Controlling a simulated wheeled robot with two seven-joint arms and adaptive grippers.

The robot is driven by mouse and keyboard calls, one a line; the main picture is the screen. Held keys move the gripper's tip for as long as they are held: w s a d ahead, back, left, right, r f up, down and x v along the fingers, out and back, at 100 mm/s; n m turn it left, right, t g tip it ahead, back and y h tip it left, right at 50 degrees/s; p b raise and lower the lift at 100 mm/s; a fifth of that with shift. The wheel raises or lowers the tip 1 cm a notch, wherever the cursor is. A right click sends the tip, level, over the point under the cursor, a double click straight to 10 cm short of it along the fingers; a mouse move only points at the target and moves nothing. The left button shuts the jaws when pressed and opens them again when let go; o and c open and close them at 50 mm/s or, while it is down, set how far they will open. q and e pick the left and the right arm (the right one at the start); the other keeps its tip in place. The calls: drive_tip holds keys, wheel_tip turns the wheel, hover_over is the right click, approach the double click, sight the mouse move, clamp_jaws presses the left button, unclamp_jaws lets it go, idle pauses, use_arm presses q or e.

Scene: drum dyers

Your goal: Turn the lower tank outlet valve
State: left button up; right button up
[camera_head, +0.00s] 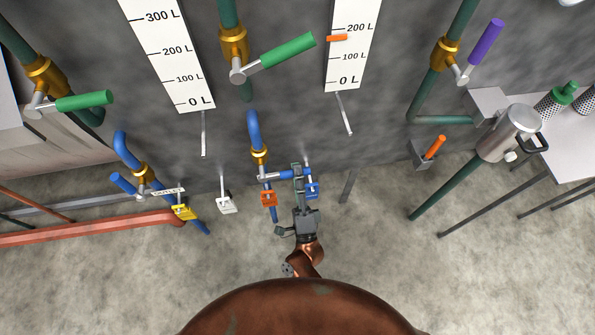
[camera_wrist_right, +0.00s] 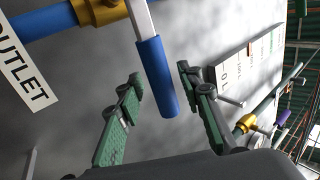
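The lower outlet valve has a brass body (camera_head: 260,157) on a blue pipe (camera_head: 253,130) low on the wall. Its lever has a blue grip (camera_head: 284,175) pointing right in the head view. My right gripper (camera_head: 298,172) is at this grip and partly covers it. In the right wrist view the blue grip (camera_wrist_right: 155,77) shows between the fingers of my right gripper (camera_wrist_right: 160,92), which stand apart, one on each side. I see a gap on both sides. An "OUTLET" label (camera_wrist_right: 22,70) is beside the blue pipe. My left gripper is not in view.
Another blue-handled valve (camera_head: 143,172) is to the left. Valves with green handles (camera_head: 286,50) and a purple handle (camera_head: 486,42) are higher up. Yellow (camera_head: 183,212), white (camera_head: 226,204), orange (camera_head: 269,199) and blue (camera_head: 313,191) tagged pieces are near the wall's foot.

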drive_tip(key=v, duration=1.2)
idle(0.5)
